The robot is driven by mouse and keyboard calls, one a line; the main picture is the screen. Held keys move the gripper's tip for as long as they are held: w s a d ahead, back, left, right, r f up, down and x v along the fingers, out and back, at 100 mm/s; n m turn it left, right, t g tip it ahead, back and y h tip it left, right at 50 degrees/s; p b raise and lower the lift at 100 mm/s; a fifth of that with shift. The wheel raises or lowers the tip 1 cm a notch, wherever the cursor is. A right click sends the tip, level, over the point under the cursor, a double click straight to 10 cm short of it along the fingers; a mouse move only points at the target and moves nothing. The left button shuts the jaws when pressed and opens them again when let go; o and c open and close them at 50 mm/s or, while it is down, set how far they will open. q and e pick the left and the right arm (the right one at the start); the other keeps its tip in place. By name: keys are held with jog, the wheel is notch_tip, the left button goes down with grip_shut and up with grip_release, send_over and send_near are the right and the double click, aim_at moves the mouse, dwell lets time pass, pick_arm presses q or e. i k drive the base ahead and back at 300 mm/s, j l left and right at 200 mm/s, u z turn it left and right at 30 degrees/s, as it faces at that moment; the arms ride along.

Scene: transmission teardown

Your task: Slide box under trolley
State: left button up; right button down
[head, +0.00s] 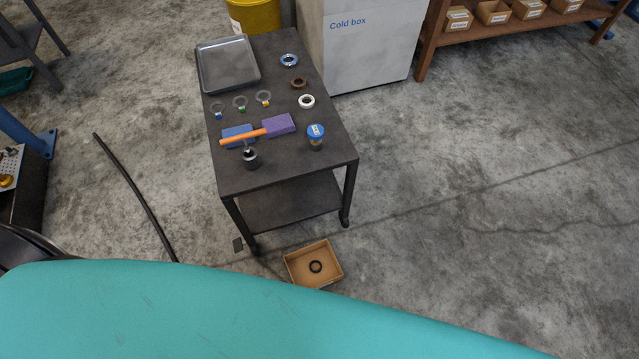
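A small open cardboard box (300,254) sits on the floor in front of the dark trolley (285,180), close to its near edge. A black ring (315,267) lies inside the box. The trolley has a top shelf and a lower shelf (300,205), with legs on casters (345,222). The floor under the lower shelf is mostly hidden. Neither of my grippers shows in the head view.
The trolley top carries a grey tray (228,64), rings, blue and purple blocks, an orange-handled tool (245,136) and a blue-lidded jar (316,137). A black hose (135,190) lies on the floor at left. A Cold box (360,50) stands behind. Floor at right is clear.

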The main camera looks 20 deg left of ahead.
aim_at(298, 262)
jog(key=k+l, duration=0.2)
jog(key=k, duration=0.25)
jog(key=k+l, duration=0.2)
jog(key=k, duration=0.2)
jog(key=k+l, duration=0.2)
jog(key=k, duration=0.25)
jog(key=k+l, duration=0.2)
jog(key=k, duration=0.2)
